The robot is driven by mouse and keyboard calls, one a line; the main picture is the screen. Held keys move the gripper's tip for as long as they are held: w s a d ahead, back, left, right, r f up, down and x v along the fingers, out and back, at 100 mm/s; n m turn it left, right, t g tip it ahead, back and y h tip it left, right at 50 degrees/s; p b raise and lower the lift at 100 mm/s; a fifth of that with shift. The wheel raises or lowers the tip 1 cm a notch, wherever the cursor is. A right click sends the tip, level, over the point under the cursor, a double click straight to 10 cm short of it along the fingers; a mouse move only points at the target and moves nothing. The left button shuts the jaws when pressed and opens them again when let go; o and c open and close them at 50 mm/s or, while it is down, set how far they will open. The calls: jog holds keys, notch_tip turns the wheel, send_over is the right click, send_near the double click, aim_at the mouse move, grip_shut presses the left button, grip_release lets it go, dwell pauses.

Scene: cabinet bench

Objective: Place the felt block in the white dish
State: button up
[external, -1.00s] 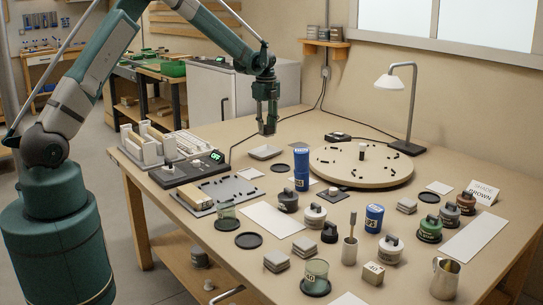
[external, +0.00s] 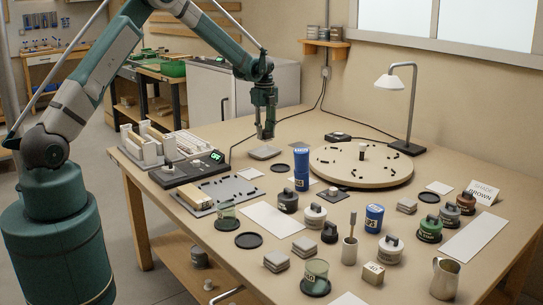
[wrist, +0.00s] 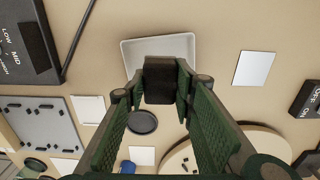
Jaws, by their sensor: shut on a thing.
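My gripper (external: 265,134) is shut on the felt block (wrist: 159,80), a dark, nearly black piece held between the fingertips in the wrist view. The white dish (wrist: 160,46) is a shallow, pale, square-sided tray that shows behind the block in that view. In the external view the dish (external: 264,153) lies on the bench just below my fingertips. The block appears above the dish, with a small gap below the fingers. The block and fingers hide the dish's near part in the wrist view.
A dark round coaster (external: 280,169) lies close to the dish. The round wooden board (external: 350,175) with small dark pieces stands to the right. A grey device with a lit display (external: 190,170) is to the left. Jars, cups and blocks fill the front of the bench.

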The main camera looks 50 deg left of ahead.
aim_at(265, 154)
jog(key=shift+f, duration=1.5)
jog(key=shift+f, duration=0.1)
jog(key=shift+f+b, duration=0.5)
jog(key=shift+f, duration=1.3)
jog(key=shift+f, duration=0.15)
jog(key=o, duration=0.9)
notch_tip(265, 154, up, 12)
jog(key=shift+r+p, duration=0.2)
jog(key=shift+p, duration=0.75)
